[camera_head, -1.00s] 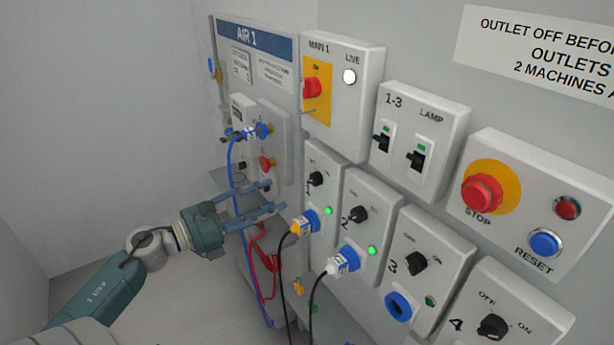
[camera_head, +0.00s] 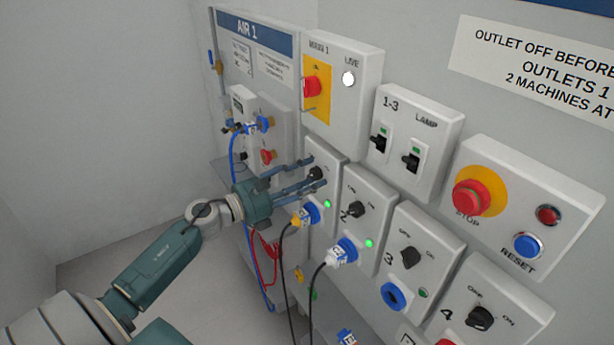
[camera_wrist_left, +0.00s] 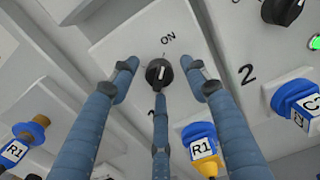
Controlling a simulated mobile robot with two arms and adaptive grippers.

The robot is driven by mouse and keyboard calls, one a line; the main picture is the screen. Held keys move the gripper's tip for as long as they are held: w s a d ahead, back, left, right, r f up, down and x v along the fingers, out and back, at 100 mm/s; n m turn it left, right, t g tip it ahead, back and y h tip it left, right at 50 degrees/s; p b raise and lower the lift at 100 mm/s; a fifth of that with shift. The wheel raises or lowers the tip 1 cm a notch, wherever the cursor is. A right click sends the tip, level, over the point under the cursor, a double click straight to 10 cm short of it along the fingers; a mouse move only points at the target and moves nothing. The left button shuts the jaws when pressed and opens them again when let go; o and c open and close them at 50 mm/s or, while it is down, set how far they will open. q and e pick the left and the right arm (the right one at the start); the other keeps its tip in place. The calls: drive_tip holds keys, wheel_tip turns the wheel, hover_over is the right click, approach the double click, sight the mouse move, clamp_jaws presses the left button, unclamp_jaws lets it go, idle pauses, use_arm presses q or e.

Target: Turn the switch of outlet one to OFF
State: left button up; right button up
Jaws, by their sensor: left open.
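The black rotary switch of outlet one (camera_head: 316,173) is on the leftmost white outlet box (camera_head: 322,152). In the left wrist view the switch (camera_wrist_left: 159,72) has its white mark pointing up toward the ON label (camera_wrist_left: 168,39). A green lamp (camera_head: 327,204) glows on this box, and a blue plug (camera_head: 309,213) with a yellow part sits below. My left gripper (camera_head: 318,172) is open, its fingers around the switch in the picture; the left wrist view shows the fingertips (camera_wrist_left: 160,75) spread about it. I cannot tell whether they touch it. My right gripper is not in view.
Outlet two's switch (camera_head: 355,209) is close to the right, with a blue-and-white plug (camera_head: 343,250) below it. Black cables hang under both plugs. The red STOP button (camera_head: 473,196) and lamp switches (camera_head: 412,159) are farther right. Open floor lies at the lower left.

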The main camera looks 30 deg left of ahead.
use_arm(q)
drive_tip(key=c, duration=1.1)
drive_tip(key=shift+c, duration=0.3)
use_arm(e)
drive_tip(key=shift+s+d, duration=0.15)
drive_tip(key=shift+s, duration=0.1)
